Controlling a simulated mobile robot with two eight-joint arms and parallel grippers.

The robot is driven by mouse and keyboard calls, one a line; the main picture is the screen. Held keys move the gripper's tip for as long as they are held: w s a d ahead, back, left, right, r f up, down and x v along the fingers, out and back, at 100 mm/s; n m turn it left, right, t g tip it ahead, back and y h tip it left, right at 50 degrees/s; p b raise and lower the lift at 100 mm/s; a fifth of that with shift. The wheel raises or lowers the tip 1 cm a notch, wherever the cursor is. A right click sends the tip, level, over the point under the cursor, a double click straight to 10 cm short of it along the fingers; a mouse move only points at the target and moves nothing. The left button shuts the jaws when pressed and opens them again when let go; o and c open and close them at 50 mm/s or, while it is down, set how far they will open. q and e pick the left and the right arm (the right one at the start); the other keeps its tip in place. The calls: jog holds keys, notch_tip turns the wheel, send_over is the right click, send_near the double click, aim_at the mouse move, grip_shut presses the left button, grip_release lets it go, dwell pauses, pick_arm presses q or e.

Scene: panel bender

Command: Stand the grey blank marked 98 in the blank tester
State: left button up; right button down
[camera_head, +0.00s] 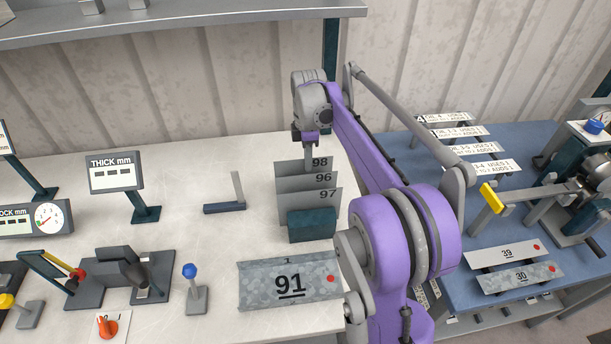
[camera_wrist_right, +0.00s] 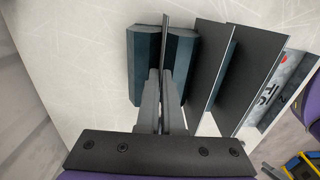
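The grey blank marked 98 (camera_head: 320,164) stands upright at the back of a dark teal rack (camera_head: 312,225), behind the blanks marked 96 (camera_head: 322,180) and 97 (camera_head: 327,196). My right gripper (camera_head: 308,158) points down at its top edge. In the right wrist view the fingers (camera_wrist_right: 160,98) lie close on both sides of the thin blank 98 (camera_wrist_right: 165,40), shut on it, with its lower part between teal blocks. A THICK mm display (camera_head: 114,172) stands left; I cannot tell which device is the blank tester. My left gripper is out of view.
A galvanized plate marked 91 (camera_head: 289,282) lies in front of the rack. A slotted base with an upright (camera_head: 225,208), a blue-knobbed post (camera_head: 195,290) and a dark clamp (camera_head: 130,270) stand left. A blue table (camera_head: 450,285) with labelled plates is right.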

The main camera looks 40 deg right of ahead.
dwell(0.5)
jog(key=shift+r+p, duration=1.95)
jog(key=shift+r, duration=2.25)
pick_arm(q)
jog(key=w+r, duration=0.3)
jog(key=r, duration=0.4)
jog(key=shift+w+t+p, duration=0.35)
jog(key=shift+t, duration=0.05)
pick_arm(e)
jog(key=shift+r, duration=1.35)
jog(key=shift+f, duration=0.1)
